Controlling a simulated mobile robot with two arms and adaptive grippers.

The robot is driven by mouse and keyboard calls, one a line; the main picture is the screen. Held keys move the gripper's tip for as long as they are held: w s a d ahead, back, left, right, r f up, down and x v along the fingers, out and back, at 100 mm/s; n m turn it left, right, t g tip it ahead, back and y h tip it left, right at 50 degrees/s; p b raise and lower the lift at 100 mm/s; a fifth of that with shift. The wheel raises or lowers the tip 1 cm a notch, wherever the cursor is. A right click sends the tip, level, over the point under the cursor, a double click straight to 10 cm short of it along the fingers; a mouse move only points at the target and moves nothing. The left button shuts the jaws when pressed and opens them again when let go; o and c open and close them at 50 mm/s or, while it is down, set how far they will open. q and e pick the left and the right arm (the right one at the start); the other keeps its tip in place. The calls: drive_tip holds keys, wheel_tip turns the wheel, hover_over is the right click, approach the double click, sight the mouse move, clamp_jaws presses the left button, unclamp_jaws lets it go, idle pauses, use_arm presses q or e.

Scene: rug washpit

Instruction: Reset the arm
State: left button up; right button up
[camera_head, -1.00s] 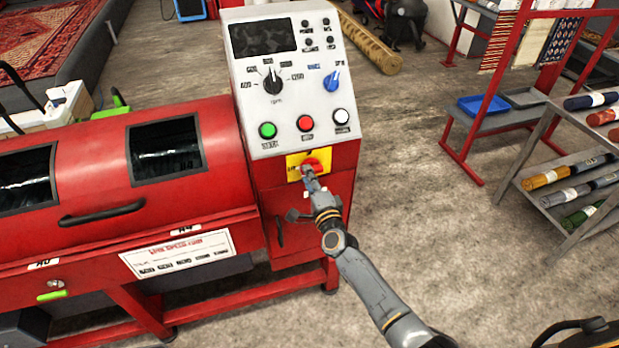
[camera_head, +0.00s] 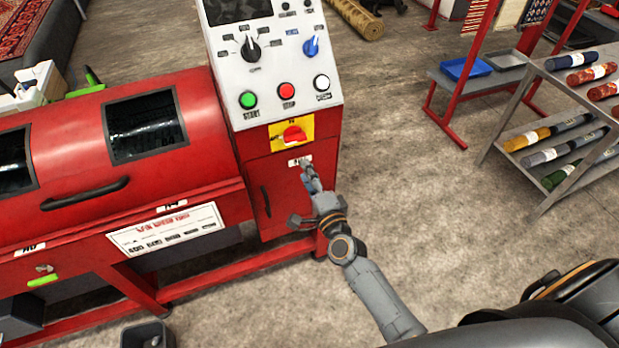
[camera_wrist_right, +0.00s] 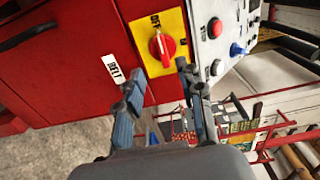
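My right gripper (camera_head: 307,172) is in front of the red machine's control column, just below the yellow switch plate (camera_head: 276,143) with its red rotary knob (camera_head: 294,134). In the right wrist view the two fingers (camera_wrist_right: 158,80) are spread apart with nothing between them. The red knob (camera_wrist_right: 162,46) and its yellow plate (camera_wrist_right: 174,21) show beyond the fingertips, clear of them. A white BELT label (camera_wrist_right: 112,69) is beside the plate there. My left gripper is not in view.
The sloped panel above has green (camera_head: 248,100), red (camera_head: 286,91) and white (camera_head: 321,83) buttons and two dials. A grey shelf (camera_head: 545,108) with rolls stands at the right. The concrete floor (camera_head: 420,200) between is open. A dark bin (camera_head: 148,335) is at the bottom left.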

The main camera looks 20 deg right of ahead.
drive_tip(key=shift+s, duration=0.65)
drive_tip(key=s+a+f+n+g+y, duration=0.1)
drive_tip(key=s+f+n+g, duration=0.5)
drive_tip(key=f, duration=0.9)
drive_tip(key=s+f+n+g, duration=0.2)
drive_tip(key=s+f+n, duration=0.2)
drive_tip(key=s+f, duration=0.8)
drive_tip(key=s+d+f+n+g, duration=0.2)
drive_tip(key=s+f, duration=0.4)
drive_tip(key=s, duration=0.3)
drive_tip(key=s+d+f+n+g+h, duration=0.1)
drive_tip(key=s+d+f+n+g, duration=0.1)
drive_tip(key=s+f+n+g, duration=0.2)
drive_tip(key=s+d+f+n+g, duration=0.2)
drive_tip(key=s+f, duration=0.7)
drive_tip(key=s, duration=0.7)
drive_tip(key=shift+s+f+n+g+h, duration=0.25)
drive_tip(key=shift+n+g, duration=0.25)
drive_tip(key=shift+n, duration=0.5)
drive_tip(key=shift+w+a, duration=0.1)
drive_tip(key=shift+w, duration=0.05)
